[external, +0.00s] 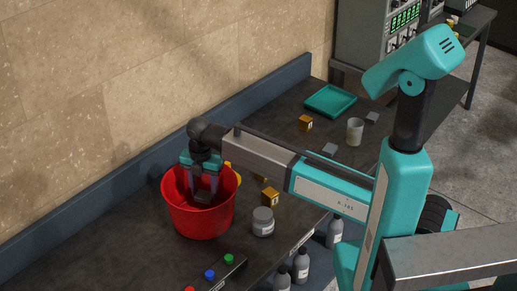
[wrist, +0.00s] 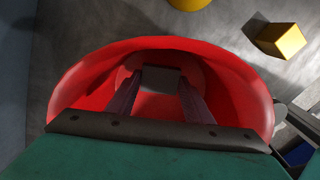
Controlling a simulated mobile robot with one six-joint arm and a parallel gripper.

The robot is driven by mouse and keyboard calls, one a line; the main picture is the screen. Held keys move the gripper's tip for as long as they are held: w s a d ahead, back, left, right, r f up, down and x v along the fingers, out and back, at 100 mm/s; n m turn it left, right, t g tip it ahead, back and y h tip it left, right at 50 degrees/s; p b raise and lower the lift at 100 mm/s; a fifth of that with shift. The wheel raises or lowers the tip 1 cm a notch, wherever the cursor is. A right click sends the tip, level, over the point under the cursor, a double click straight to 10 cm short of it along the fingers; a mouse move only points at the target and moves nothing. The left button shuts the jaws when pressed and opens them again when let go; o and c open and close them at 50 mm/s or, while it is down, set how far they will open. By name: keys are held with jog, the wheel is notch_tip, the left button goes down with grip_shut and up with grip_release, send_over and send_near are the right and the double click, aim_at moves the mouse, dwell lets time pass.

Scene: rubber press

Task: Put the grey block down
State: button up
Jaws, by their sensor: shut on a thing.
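My gripper (external: 204,190) points down into the red bucket (external: 192,224) at the left of the bench. In the wrist view its two fingers (wrist: 160,90) reach down inside the bucket's red rim (wrist: 70,85). They are shut on the grey block (wrist: 160,75), which shows between the fingertips. In the external view the grey block (external: 203,196) is small and dark between the fingers, inside the bucket's mouth. I cannot tell whether the block touches the bucket's bottom.
Gold cubes (external: 269,196) and a grey jar (external: 263,221) stand right of the bucket. Farther back are a teal tray (external: 330,100), a pale cup (external: 355,131) and other grey blocks (external: 330,149). A panel with coloured buttons (external: 210,274) lies in front. A wall runs behind the bench.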

aim_at(205, 195)
jog(key=shift+f+p, duration=0.5)
jog(key=shift+f, duration=1.3)
jog(key=shift+f, duration=0.15)
jog(key=o, duration=1.3)
jog(key=shift+r, duration=0.25)
jog(key=shift+r+b, duration=1.45)
jog(key=shift+r, duration=4.45)
